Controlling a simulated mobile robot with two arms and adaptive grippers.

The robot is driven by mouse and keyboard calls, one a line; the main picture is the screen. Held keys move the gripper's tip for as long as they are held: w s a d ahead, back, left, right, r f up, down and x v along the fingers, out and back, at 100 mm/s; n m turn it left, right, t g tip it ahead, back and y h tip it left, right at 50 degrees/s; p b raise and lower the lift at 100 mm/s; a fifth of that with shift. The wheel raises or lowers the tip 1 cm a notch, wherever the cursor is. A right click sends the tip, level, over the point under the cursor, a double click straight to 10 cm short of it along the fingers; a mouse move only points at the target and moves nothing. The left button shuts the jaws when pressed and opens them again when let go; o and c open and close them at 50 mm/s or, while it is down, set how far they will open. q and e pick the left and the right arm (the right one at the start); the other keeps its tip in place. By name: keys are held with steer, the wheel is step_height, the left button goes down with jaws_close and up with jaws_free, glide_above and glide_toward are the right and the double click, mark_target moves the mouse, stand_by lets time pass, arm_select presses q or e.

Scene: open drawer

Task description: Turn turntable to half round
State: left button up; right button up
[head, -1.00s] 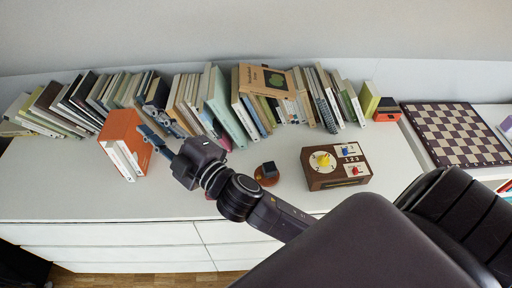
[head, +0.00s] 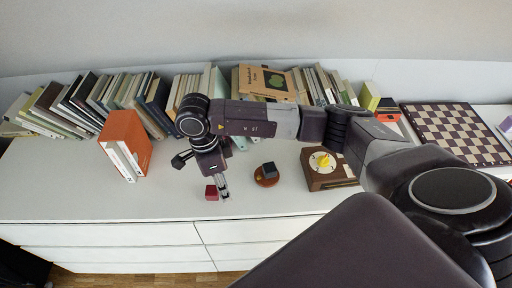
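A brown wooden box (head: 317,183) on the white dresser top has a round white dial (head: 329,166) with a yellow piece (head: 323,160) at its middle. To its left lies a small round orange-brown disc (head: 262,182) with a black block (head: 269,169) on it. I cannot tell which round piece is the turntable. My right gripper (head: 222,188) points down left of the disc, apart from it, beside a small red cube (head: 211,193). Its finger gap is unclear. My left gripper is out of view.
A row of leaning books (head: 110,93) stands along the back wall. An orange book (head: 127,135) stands at the left. A chessboard (head: 455,133) lies at the far right. The dresser top (head: 75,185) is free at the front left.

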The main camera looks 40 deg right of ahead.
mark_target(259, 177)
steer(key=w+d+r+h, duration=0.2)
steer(key=d+r+h, duration=0.1)
steer(key=d, duration=0.6)
steer(key=shift+h, duration=0.3)
steer(key=shift+p+x, duration=0.4)
steer(key=shift+x, duration=3.45)
steer(key=shift+a, duration=0.15)
jaws_close()
